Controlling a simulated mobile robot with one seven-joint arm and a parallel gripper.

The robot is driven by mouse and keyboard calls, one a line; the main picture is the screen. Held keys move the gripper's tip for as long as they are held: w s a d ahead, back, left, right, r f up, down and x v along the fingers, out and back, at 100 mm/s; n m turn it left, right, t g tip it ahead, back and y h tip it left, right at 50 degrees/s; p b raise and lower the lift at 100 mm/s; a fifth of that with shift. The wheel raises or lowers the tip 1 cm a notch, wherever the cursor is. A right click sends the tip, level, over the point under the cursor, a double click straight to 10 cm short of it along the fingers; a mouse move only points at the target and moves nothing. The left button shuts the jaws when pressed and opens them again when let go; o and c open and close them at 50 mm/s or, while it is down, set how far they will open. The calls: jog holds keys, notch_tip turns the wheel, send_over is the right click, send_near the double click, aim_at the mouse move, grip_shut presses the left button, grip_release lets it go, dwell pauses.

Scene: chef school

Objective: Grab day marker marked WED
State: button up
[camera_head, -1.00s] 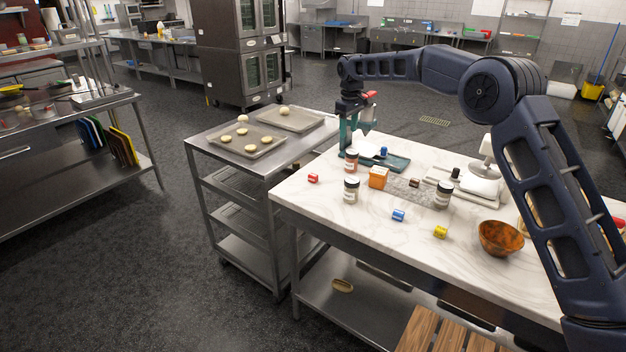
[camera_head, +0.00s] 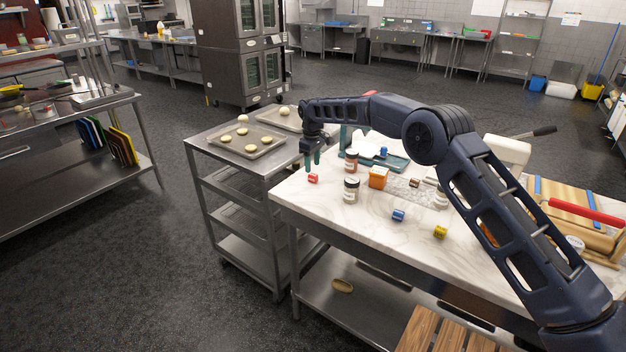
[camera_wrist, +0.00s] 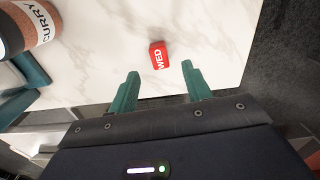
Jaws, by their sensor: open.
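The red day marker with white WED lettering (camera_wrist: 158,56) lies on the marble table top, ahead of my fingertips in the wrist view. In the head view the red marker (camera_head: 313,178) sits near the table's left end. My gripper (camera_wrist: 161,80) is open and empty, its two green fingers either side of the marker's line but short of it. In the head view my gripper (camera_head: 311,163) hangs just above and behind the marker. I cannot tell the exact height gap.
A CURRY jar (camera_wrist: 22,25) and a teal holder (camera_wrist: 25,85) are left in the wrist view. The marble table (camera_head: 340,213) also holds an orange box (camera_head: 378,177), a jar (camera_head: 351,190), a blue marker (camera_head: 398,215) and a yellow marker (camera_head: 440,232). A tray cart (camera_head: 215,150) adjoins the left end.

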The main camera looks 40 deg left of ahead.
aim_at(313, 175)
jog(key=shift+d+f, duration=0.1)
jog(key=shift+f, duration=2.65)
jog(key=c, duration=1.1)
jog(key=shift+o, duration=0.2)
jog(key=shift+r, duration=0.15)
